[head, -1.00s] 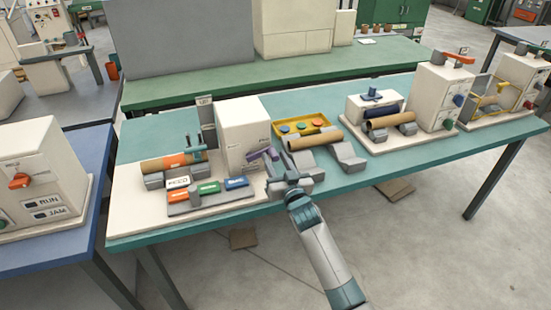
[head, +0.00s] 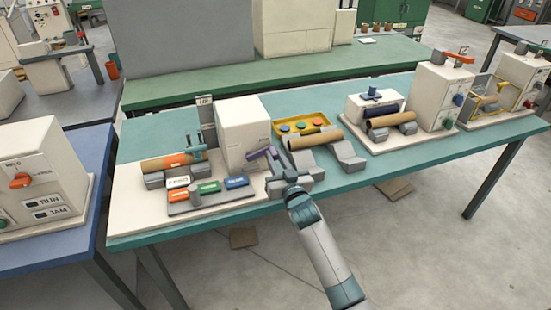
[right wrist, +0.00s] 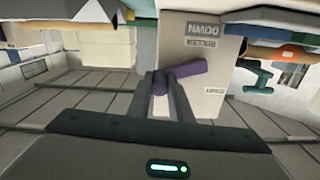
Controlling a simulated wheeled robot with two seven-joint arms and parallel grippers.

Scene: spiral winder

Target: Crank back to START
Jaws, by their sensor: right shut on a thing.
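The purple crank handle (head: 262,153) is on the side of the white winder box (head: 243,132), near the table's front edge. In the right wrist view the purple crank (right wrist: 180,76) runs to the upper right from between my fingers, across the white face. My right gripper (right wrist: 160,95) is shut on its purple grip; in the head view my right gripper (head: 289,184) partly hides that grip. Upside-down lettering on the box face includes "ROLLER" and "DOWN"; a smaller label is hard to read. My left gripper is not in view.
A brown tube with an orange band (head: 165,162) lies left of the box. Colored buttons sit on a grey panel (head: 212,200) in front. A grey cradle (head: 345,155), a brown tube (head: 315,139) and a yellow tray (head: 322,124) stand at right.

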